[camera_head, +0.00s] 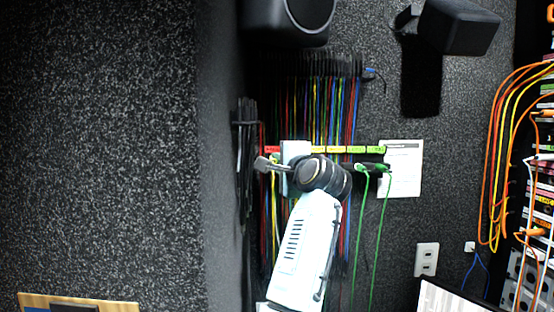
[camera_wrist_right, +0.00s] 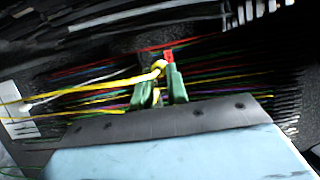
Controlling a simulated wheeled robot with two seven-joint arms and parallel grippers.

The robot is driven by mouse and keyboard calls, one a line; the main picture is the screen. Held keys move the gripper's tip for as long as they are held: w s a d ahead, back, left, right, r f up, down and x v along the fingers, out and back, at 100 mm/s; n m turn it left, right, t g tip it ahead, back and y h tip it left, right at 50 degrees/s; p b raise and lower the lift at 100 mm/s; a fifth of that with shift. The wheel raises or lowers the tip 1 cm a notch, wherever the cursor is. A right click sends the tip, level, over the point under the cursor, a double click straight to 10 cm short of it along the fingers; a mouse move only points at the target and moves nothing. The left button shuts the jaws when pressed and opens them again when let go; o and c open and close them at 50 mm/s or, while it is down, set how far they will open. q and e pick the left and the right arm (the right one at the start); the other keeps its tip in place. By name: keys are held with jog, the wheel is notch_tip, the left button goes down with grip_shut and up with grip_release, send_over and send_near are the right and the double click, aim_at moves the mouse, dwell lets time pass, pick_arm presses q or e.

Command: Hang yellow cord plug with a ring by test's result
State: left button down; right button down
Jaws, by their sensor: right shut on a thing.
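My right gripper (camera_head: 268,164) is at the left end of the row of coloured labels, by the red label (camera_head: 271,150). In the right wrist view its two green fingertips (camera_wrist_right: 160,88) are shut on the yellow cord plug (camera_wrist_right: 159,68), and the yellow cord trails off to the left. A red piece (camera_wrist_right: 169,56) shows right beside the plug. In the head view a yellow cord (camera_head: 274,215) hangs below the gripper. Whether the plug's ring is around a hook cannot be told. Yellow labels (camera_head: 335,150) and a green label (camera_head: 375,150) continue the row. My left gripper is not in view.
Two green-corded plugs (camera_head: 362,168) hang under the green label. A white sheet (camera_head: 404,178) is on the wall beside them. Many coloured cables (camera_head: 320,100) hang behind the labels. Black cables (camera_head: 245,150) hang to the left. Orange and yellow cables (camera_head: 492,150) run at the rack on the right.

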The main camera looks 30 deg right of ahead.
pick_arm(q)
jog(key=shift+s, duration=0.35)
pick_arm(e)
jog(key=shift+s, duration=0.15)
